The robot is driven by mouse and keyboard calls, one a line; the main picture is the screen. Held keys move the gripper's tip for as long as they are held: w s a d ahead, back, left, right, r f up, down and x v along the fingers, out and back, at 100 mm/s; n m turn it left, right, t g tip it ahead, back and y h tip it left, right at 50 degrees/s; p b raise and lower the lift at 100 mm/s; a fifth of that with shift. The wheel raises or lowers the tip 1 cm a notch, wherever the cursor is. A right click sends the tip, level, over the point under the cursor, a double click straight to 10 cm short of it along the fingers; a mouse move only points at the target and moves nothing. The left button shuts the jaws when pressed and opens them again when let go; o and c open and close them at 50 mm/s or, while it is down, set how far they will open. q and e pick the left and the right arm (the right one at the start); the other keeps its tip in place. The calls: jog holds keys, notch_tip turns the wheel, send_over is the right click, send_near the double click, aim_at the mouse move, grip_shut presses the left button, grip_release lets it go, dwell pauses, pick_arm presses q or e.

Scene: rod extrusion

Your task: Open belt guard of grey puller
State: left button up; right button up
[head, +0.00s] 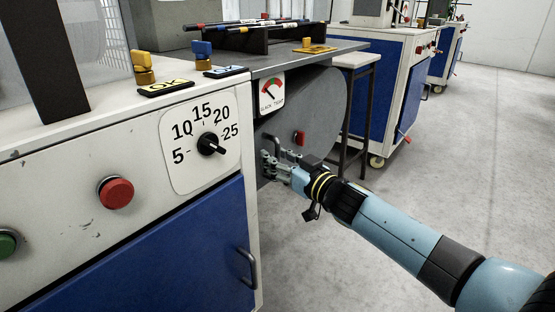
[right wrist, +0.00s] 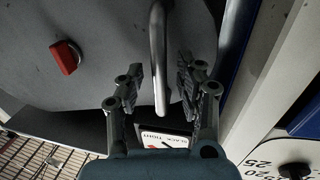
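The grey belt guard (head: 325,105) is a large rounded panel on the side of the puller, below the grey top. It also fills much of the right wrist view (right wrist: 110,25). A red latch knob (head: 299,138) sits on it and shows tilted in the right wrist view (right wrist: 66,57). A metal bar handle (right wrist: 158,60) stands out from the guard. My right gripper (head: 272,166) is at the guard. In the right wrist view its fingers (right wrist: 158,82) are apart, one on each side of the handle, with gaps visible. My left gripper is not in view.
The white and blue cabinet (head: 120,220) with a dial (head: 211,145) and a red button (head: 115,192) stands at left. A stool (head: 357,62) stands behind the guard. The floor (head: 430,170) at right is clear.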

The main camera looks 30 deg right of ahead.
jog(key=shift+c, duration=0.2)
grip_shut()
jog(key=shift+s, duration=0.1)
